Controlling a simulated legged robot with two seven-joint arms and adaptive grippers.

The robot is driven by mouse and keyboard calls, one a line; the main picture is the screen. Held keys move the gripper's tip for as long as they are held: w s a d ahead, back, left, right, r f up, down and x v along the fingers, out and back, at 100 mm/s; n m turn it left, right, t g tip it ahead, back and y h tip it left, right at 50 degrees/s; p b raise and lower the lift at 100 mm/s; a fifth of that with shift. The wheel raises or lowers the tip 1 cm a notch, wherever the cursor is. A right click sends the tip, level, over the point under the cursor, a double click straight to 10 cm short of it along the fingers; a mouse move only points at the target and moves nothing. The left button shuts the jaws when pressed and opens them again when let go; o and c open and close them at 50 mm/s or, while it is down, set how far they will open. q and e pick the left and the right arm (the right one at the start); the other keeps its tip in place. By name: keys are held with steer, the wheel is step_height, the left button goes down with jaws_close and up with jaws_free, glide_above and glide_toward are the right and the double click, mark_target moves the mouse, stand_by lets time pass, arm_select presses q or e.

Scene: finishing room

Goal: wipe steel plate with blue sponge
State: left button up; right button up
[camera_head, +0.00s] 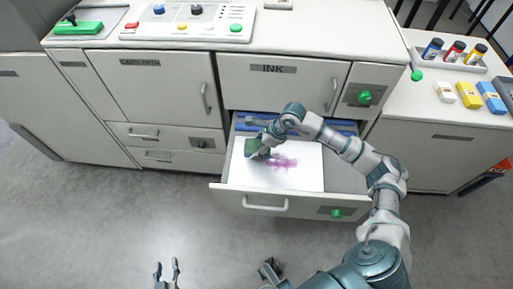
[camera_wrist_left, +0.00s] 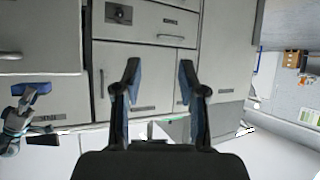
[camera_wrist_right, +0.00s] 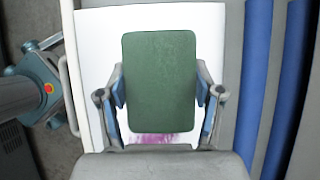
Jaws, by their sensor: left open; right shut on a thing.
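A flat white plate (camera_head: 305,168) lies in the open drawer, with a purple smear (camera_head: 280,162) near its middle. The smear also shows in the right wrist view (camera_wrist_right: 155,139). My right gripper (camera_head: 262,150) is shut on a green block-like pad (camera_wrist_right: 158,80), over the plate beside the smear's left end. The pad (camera_head: 252,147) looks green, not blue; I cannot tell if it touches the plate. My left gripper (camera_head: 167,270) is open and empty, low in front of the cabinets; its spread fingers show in the left wrist view (camera_wrist_left: 157,75).
The open drawer (camera_head: 235,199) has blue strips (camera_wrist_right: 255,70) at its back. The right counter holds a rack (camera_head: 440,57) of bottles and white, yellow and blue (camera_head: 491,98) items. A control panel (camera_head: 190,22) stands on the left counter. Floor in front is clear.

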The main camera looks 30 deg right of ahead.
steer(key=shift+r, duration=0.55)
steer(key=shift+d+r+p, duration=0.4)
steer(key=shift+r+p, duration=0.25)
steer(key=shift+a+r, duration=0.1)
steer(key=shift+r, duration=0.25)
steer(key=shift+a+r, duration=0.15)
steer(key=shift+a, duration=0.15)
arm_select(q)
steer(key=s+a+f+g+y, duration=0.1)
steer(key=s+a+f+g, duration=0.2)
steer(key=s, duration=0.2)
steer(key=shift+f+g, duration=0.15)
steer(key=shift+g, duration=0.25)
steer(key=shift+d, duration=0.25)
arm_select(e)
steer(key=shift+d, duration=0.35)
